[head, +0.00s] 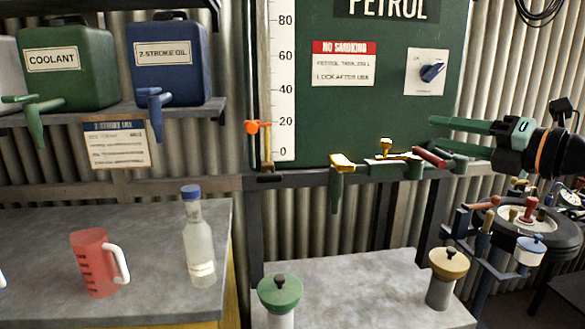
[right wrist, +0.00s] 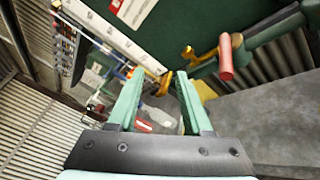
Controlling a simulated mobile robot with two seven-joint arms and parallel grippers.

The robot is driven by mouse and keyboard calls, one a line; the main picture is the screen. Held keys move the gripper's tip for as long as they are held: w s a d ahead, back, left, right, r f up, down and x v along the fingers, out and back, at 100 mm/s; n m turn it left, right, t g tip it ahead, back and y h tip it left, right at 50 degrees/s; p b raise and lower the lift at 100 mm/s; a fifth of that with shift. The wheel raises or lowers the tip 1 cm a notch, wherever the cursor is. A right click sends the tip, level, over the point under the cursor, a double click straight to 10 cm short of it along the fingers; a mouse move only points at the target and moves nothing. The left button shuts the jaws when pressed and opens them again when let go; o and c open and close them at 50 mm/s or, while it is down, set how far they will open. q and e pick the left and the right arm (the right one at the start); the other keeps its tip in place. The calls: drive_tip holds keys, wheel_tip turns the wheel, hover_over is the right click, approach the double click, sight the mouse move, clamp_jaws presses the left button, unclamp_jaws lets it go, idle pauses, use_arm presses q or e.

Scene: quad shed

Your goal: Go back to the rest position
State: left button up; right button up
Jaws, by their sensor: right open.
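My right gripper (head: 434,136) reaches in from the right in the head view, in front of the lower right part of the green petrol tank (head: 390,115). Its two green fingers are apart with nothing between them. In the right wrist view the fingers (right wrist: 160,75) are spread and empty. The tank's tap with a yellow lever (head: 385,148) and a red handle (head: 430,157) is just below and left of the fingers. The red handle also shows in the right wrist view (right wrist: 226,62), right of the fingers. My left gripper is not in view.
A grey bench holds a red jug (head: 92,262) and a clear bottle (head: 199,255). Two lidded canisters, green (head: 279,292) and tan (head: 448,263), stand on a lower table. Coolant (head: 75,85) and oil (head: 180,80) cans sit on a shelf. A round tool stand (head: 560,240) is at right.

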drive_tip(key=s+a+f+m+g+y+p, duration=0.1)
drive_tip(key=a+f+m+y+p, duration=0.15)
drive_tip(key=a+f+y, duration=0.6)
wheel_tip(320, 180, down, 19)
drive_tip(key=s+m+t+h, duration=0.4)
drive_tip(key=m+h, duration=0.5)
drive_tip(key=m, duration=0.6)
drive_tip(key=s+f+m+g+h+p, duration=0.1)
drive_tip(key=s+f+m+h, duration=0.25)
drive_tip(key=f, duration=0.45)
drive_tip(key=s+f+m+g+h+p, duration=0.1)
drive_tip(key=s+f+m+h, duration=0.1)
drive_tip(key=s+f+m, duration=0.45)
drive_tip(key=s+a+f+m+g, duration=0.1)
drive_tip(key=s+a+f+g, duration=0.1)
drive_tip(key=s+f, duration=0.4)
drive_tip(key=s+a+f+m+g, duration=0.1)
drive_tip(key=s+f+g, duration=0.3)
drive_tip(key=s+f, duration=0.2)
wheel_tip(320, 180, down, 2)
drive_tip(key=shift+s+a+f+h+p, duration=0.2)
drive_tip(key=shift+s+a+h+p, duration=0.05)
drive_tip(key=shift+a+h+p, duration=0.15)
